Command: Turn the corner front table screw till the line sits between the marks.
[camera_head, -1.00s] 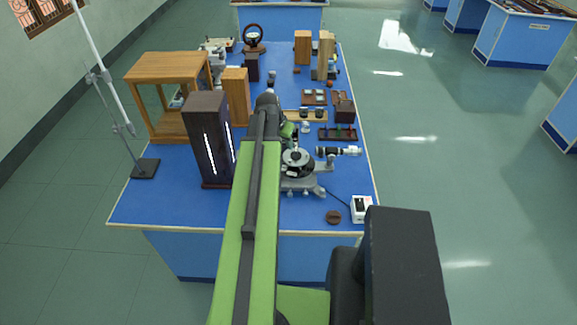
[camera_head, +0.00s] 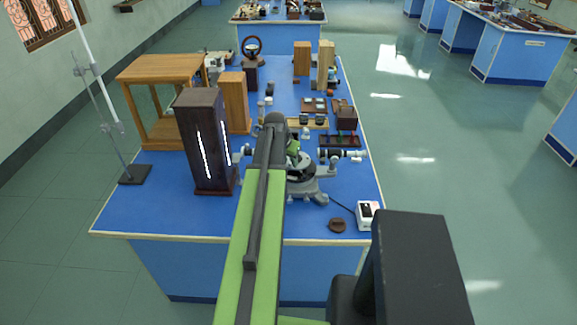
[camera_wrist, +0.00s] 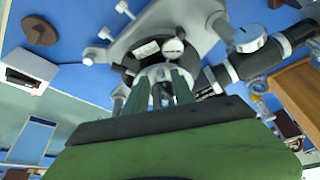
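The spectrometer (camera_head: 305,186) stands on the near part of the blue bench, right of my arm, with a telescope tube (camera_head: 338,154) to its right. In the wrist view, its grey base (camera_wrist: 130,38), a dark round part (camera_wrist: 140,60) and a silver round knob (camera_wrist: 173,48) lie just beyond my gripper (camera_wrist: 160,82). My gripper's two dark green fingers are apart, with a small metallic part showing between them; contact is unclear. I cannot tell which knob is the corner front table screw. The line and marks are not discernible.
A tall dark lamp housing (camera_head: 205,142) with bright slits stands left of my arm. A wooden frame (camera_head: 160,70), a wooden block (camera_head: 236,102) and a stand base (camera_head: 135,174) are also left. A white box (camera_head: 368,215) and a brown disc (camera_head: 338,225) lie near the front right edge.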

